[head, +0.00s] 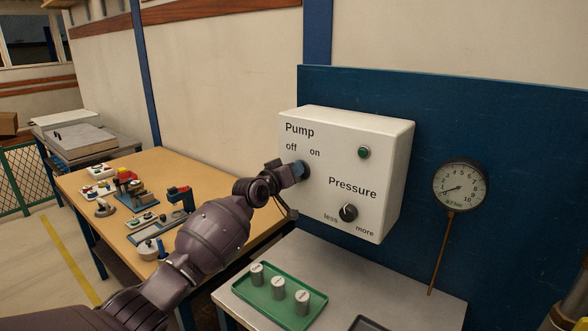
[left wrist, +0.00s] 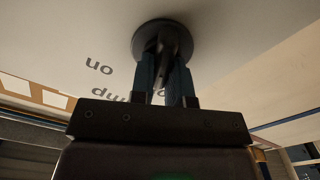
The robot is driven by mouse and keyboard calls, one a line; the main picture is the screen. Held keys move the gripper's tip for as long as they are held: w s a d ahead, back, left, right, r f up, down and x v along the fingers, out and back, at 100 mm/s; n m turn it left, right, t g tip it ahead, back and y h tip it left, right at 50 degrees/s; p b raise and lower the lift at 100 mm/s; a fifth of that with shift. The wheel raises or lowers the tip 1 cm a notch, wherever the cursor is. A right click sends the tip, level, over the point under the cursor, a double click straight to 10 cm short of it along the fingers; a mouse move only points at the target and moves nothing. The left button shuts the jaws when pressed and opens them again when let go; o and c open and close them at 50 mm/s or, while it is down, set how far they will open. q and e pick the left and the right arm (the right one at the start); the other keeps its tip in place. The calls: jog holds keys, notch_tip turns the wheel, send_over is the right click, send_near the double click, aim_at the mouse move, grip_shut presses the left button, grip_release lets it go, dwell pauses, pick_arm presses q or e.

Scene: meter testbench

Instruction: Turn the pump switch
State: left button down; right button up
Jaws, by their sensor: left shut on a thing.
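A white control box (head: 345,160) on a blue panel carries the labels "Pump", "off" and "on". My left gripper (head: 300,171) is at the box face, just below the "off" and "on" labels, and hides the pump switch there. In the left wrist view the pump switch (left wrist: 152,36) is a dark round base with a raised grip. The fingers of my left gripper (left wrist: 166,80) stand on either side of that grip and are shut on it. The exact angle of the grip is hard to tell. My right gripper is not in view.
A pressure knob (head: 348,212) and a green round button or lamp (head: 364,153) are on the box. A gauge (head: 460,187) hangs to the right. Below, a green tray (head: 263,308) holds metal weights. A wooden table (head: 135,175) with parts stands left.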

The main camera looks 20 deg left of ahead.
pick_arm(q)
jog(key=shift+n, duration=0.4)
jog(key=c, duration=1.1)
grip_release()
jog(key=shift+a, duration=0.1)
jog(key=v, duration=1)
jog(key=shift+s+p, duration=0.4)
jog(key=shift+a, duration=0.1)
